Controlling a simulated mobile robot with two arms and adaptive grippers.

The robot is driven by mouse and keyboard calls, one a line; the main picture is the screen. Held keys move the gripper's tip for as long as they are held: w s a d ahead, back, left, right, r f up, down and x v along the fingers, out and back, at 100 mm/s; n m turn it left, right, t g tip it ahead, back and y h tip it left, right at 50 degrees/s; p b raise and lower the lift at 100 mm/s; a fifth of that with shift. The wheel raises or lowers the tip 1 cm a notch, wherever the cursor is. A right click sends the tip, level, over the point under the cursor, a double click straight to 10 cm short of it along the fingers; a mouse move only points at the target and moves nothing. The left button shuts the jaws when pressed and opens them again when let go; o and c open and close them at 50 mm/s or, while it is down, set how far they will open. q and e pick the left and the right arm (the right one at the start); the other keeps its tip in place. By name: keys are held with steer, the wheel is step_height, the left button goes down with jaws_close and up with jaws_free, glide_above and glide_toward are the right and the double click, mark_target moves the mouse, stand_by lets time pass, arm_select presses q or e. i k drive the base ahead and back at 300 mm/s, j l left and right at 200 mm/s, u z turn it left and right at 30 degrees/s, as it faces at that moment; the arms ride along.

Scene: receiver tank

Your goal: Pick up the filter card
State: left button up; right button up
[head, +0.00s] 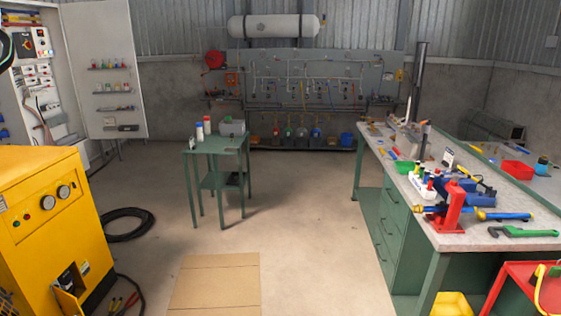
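I cannot make out the filter card for certain. A small white card-like thing (447,157) stands among the tools on the workbench (409,186) at the right, but it is too small to identify. Neither of my grippers is in view.
A yellow machine (40,212) stands at the left, with black hose (128,225) on the floor beside it. A small green table (203,144) is at centre. Flat cardboard (216,284) lies in front. A red cart (520,290) is at lower right. The floor between table and workbench is clear.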

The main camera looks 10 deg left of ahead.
mark_target(193, 146)
steer(key=i+u, duration=0.15)
steer(key=i, duration=0.65)
steer(key=i+u, duration=0.2)
steer(key=i, duration=0.6)
steer(key=i+l+u, duration=0.15)
steer(key=i, duration=0.65)
steer(key=i+j+u, duration=0.2)
steer(key=i, duration=0.65)
steer(key=i+l+u, duration=0.15)
steer(key=i, duration=0.7)
steer(key=i+u, duration=0.2)
steer(key=i, duration=0.65)
